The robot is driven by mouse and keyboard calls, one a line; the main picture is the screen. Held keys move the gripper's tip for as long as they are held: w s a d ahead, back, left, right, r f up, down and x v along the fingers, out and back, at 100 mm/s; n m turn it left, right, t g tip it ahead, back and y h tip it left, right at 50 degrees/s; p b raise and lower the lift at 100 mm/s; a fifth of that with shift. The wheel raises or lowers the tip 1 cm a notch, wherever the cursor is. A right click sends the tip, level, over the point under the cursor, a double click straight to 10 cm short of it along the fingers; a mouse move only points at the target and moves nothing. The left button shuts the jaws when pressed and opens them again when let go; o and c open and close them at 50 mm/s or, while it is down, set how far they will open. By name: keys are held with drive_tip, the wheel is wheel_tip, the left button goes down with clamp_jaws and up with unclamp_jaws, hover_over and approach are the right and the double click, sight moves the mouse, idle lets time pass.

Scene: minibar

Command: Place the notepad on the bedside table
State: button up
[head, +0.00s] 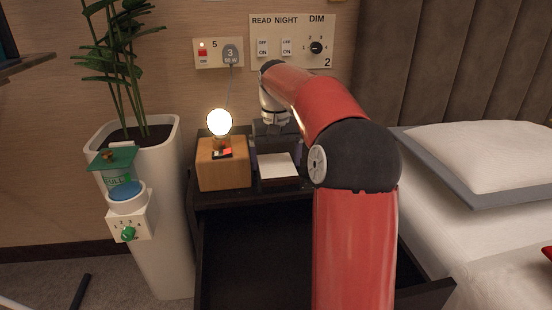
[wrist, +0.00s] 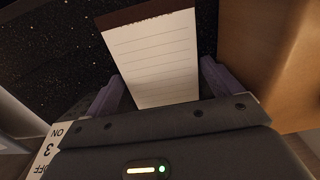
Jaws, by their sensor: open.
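The notepad (head: 276,165), white with a dark binding edge, lies on the dark top of the bedside table (head: 207,199), just right of a wooden block lamp. In the wrist view the notepad (wrist: 150,50) shows faint ruled lines and rests on the dark speckled tabletop (wrist: 50,40). My gripper (head: 276,140) is above the back of the table. In the wrist view my gripper (wrist: 160,82) is open, with one purplish finger on each side of the notepad's near part. I see gaps beside it, but cannot tell its exact height above the table.
The wooden lamp (head: 222,172) with a lit bulb stands close left of the notepad. The table's drawer (head: 255,250) is open and looks empty. A white planter (head: 160,210) stands at left, the bed (head: 450,220) at right. Switch panels (head: 293,42) are on the wall.

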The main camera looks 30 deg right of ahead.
sight(276, 164)
wheel_tip(276, 164, up, 12)
drive_tip(key=p, duration=0.4)
drive_tip(key=shift+p, duration=0.3)
drive_tip(key=s+a+n+t+h, duration=0.1)
drive_tip(key=s+a+n+t, duration=0.1)
drive_tip(key=s+a, duration=0.85)
drive_tip(key=s+a+f+t, duration=0.1)
drive_tip(key=s+a+f, duration=0.1)
drive_tip(key=s+f, duration=0.4)
drive_tip(key=s+a+f+n+t+y, duration=0.1)
drive_tip(key=s+f, duration=0.4)
drive_tip(key=s, duration=0.6)
drive_tip(key=shift+a+f+t, duration=0.4)
drive_tip(key=shift+a+t, duration=0.05)
drive_tip(key=shift+t, duration=0.35)
drive_tip(key=shift+s, duration=0.15)
